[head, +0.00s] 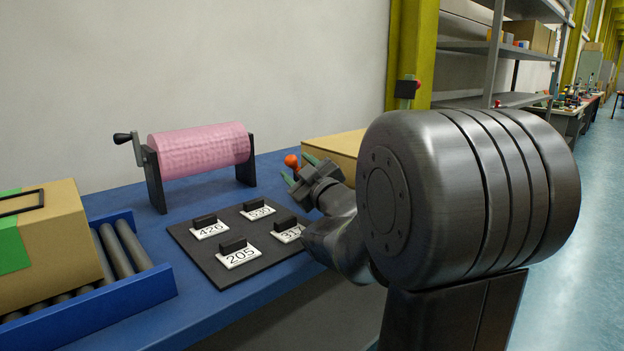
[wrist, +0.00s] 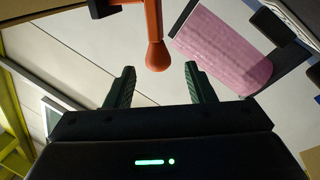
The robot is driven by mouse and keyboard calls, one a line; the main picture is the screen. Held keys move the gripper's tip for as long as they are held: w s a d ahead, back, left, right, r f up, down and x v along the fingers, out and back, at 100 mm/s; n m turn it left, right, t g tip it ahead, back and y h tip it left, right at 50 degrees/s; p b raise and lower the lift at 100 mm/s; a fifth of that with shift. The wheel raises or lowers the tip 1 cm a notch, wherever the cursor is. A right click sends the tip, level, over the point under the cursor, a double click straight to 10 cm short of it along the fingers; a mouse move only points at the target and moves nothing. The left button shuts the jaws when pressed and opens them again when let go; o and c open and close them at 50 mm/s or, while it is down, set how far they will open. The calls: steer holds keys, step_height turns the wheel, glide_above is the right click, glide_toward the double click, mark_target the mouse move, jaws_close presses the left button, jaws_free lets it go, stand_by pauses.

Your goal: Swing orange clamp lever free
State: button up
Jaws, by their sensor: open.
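The orange clamp lever shows its rounded knob (head: 292,161) in the head view, just beyond my gripper (head: 299,170). In the wrist view the orange lever (wrist: 155,50) hangs down from the top edge, its knob end between and a little beyond my green fingertips. My gripper (wrist: 158,70) is open, with one finger on each side of the knob and visible gaps to both. The lever's base is out of the wrist view, and my gripper and arm hide part of it in the head view.
A pink roll (head: 200,151) on a crank stand is left of the lever. A dark board (head: 190,239) with numbered tags lies in front. A cardboard box (head: 336,147) is behind my gripper. A carton (head: 50,240) sits on rollers at far left.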

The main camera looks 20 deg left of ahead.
steer(key=v, duration=0.7)
steer(key=shift+p, duration=0.3)
steer(key=shift+a, duration=0.1)
steer(key=b+x, duration=0.1)
steer(key=x, duration=1.3)
